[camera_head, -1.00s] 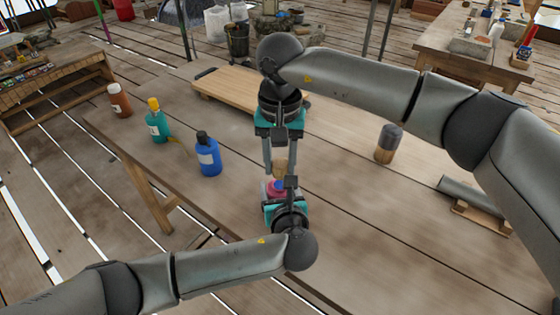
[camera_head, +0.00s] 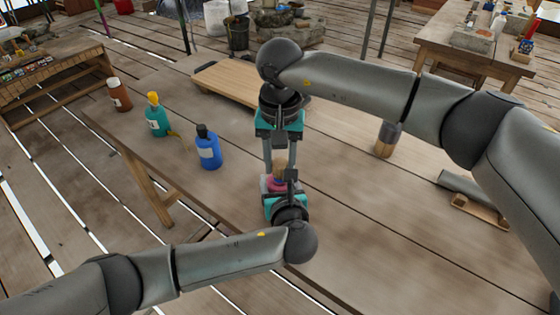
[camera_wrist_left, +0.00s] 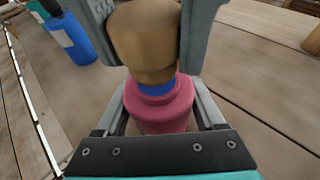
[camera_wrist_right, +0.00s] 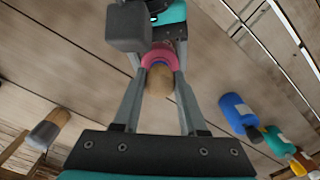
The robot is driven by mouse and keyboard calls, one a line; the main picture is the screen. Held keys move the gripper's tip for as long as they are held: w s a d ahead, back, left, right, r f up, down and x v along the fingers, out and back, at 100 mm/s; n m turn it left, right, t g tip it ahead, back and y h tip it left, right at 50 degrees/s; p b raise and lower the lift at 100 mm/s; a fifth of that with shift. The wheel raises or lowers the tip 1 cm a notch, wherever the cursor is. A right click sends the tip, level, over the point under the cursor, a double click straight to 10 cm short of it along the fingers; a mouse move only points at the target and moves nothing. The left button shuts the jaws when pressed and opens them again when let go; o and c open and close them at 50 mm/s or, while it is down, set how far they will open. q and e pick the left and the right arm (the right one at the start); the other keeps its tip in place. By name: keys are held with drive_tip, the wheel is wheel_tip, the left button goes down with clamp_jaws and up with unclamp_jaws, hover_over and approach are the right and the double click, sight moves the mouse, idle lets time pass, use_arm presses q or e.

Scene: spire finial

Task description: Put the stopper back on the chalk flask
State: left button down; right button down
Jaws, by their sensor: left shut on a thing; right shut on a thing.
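A pink flask (camera_wrist_left: 160,110) with a blue neck (camera_wrist_left: 158,86) is shut in my left gripper (camera_head: 280,188), above the near edge of the table. A brown, cork-like stopper (camera_wrist_left: 145,42) is shut in my right gripper (camera_head: 280,168). My right gripper points toward the left one. The stopper sits in line with the flask's neck; its lower end meets or nearly meets the blue neck. The right wrist view also shows the stopper (camera_wrist_right: 163,82) against the pink flask (camera_wrist_right: 160,55). Whether the stopper is seated inside the neck is hidden.
Blue (camera_head: 207,148), teal (camera_head: 157,118) and brown (camera_head: 119,95) bottles stand at the table's left. A wooden board (camera_head: 232,80) lies behind my right gripper.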

drive_tip(key=shift+f, duration=0.65)
drive_tip(key=shift+c, duration=1.9)
unclamp_jaws()
wheel_tip(320, 180, up, 12)
use_arm(q)
unclamp_jaws()
